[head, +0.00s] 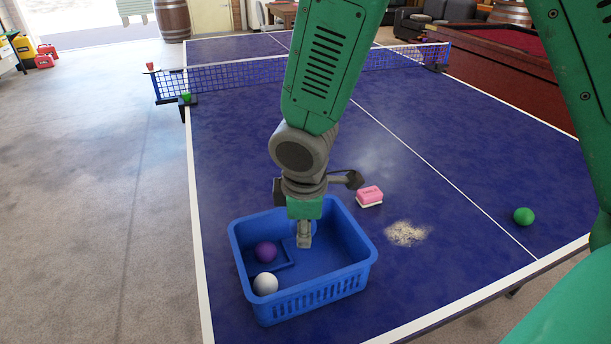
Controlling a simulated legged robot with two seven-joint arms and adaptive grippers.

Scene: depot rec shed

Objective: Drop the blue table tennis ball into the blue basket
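The blue basket (317,293) stands on the near left part of the blue table. Inside it are a purple ball (265,252) and a white ball (265,284). My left gripper (304,242) points down over the basket's inside, right of the purple ball. Its narrow grey fingers show edge-on, so I cannot tell whether they are open or shut. I cannot clearly make out a blue ball; blue behind the fingers blends with the basket. My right gripper is out of view; only green arm parts show at the right.
A pink and white sponge (369,196) lies right of the basket beside a pale dusty patch (406,233). A green ball (523,216) lies farther right. A net (240,76) crosses the table. The table's middle is clear.

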